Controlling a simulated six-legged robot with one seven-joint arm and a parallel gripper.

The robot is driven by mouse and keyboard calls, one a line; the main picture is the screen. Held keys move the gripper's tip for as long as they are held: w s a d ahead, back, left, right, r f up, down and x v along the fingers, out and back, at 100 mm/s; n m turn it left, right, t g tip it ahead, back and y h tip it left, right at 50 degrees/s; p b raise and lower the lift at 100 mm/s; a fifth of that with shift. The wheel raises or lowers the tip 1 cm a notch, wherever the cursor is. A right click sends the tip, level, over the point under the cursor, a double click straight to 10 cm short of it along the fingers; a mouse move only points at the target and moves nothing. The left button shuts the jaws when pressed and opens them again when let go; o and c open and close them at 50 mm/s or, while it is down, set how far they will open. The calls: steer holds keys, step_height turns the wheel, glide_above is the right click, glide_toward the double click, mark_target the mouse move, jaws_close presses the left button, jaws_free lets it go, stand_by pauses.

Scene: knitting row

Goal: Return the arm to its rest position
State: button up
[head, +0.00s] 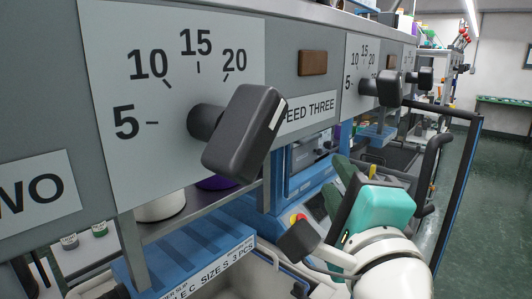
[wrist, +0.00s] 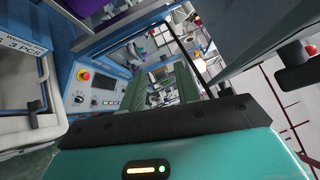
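My gripper (head: 334,178) has a teal body and a black plate, and is in the lower right of the head view on my white arm. Its two dark green fingers point away from the body. In the wrist view my gripper (wrist: 160,72) shows its fingers apart, with a clear gap and nothing held between them. It hangs in front of the machine row, to the right of and beyond the big black knob (head: 242,132). The rest position itself is not marked in either view.
The knob's dial plate (head: 175,90) reads 5 to 20; smaller knobs (head: 388,88) stick out further along the panel. A blue-framed machine with a control box (wrist: 100,88) is near my gripper. A white bin (wrist: 30,100) is at left. Green floor (head: 465,170) is open at right.

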step_height(320, 180, down, 14)
steer(key=w+a+n+g+y, duration=0.2)
steer(key=n+g, duration=0.5)
steer(key=n, duration=0.5)
steer(key=s+d+f+n+g+h, duration=0.2)
steer(key=d+f+n+g, duration=0.1)
steer(key=f, duration=0.4)
steer(key=s+d+f+n+g+h, duration=0.1)
steer(key=s+d+f+n+g, duration=0.2)
steer(key=d+f+n+g, duration=0.1)
step_height(320, 180, down, 3)
steer(key=shift+s+d+r+h, duration=0.1)
steer(key=shift+s+d+h, duration=0.3)
steer(key=shift+d, duration=0.3)
